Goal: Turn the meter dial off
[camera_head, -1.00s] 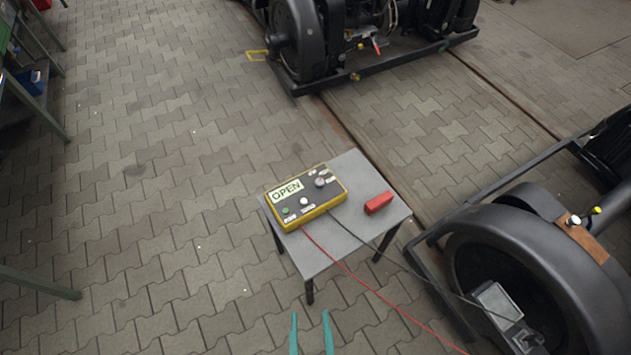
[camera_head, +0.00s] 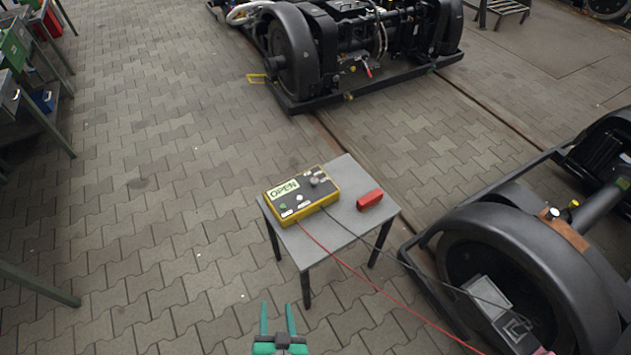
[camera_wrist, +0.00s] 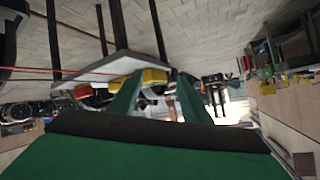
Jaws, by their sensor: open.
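The meter (camera_head: 301,196) is a yellow box with a dark top on a small grey table. Its display (camera_head: 284,190) reads "OPEN". A grey dial (camera_head: 318,180) sits at the right of its top face, with a green button and a white button nearer the front. My gripper (camera_head: 278,306) is open and empty, low in the head view, in front of the table and apart from the meter. In the wrist view, the green fingers (camera_wrist: 153,98) point toward the table, and the meter's yellow side (camera_wrist: 152,77) shows between and beside them. The dial cannot be made out there.
The table (camera_head: 318,248) also holds a red block (camera_head: 369,200). A red and a black cable run from the meter to the wheel bogie (camera_head: 520,260) at right. Another bogie (camera_head: 340,50) stands behind. Paved floor (camera_head: 150,220) to the left is clear; benches line the left edge.

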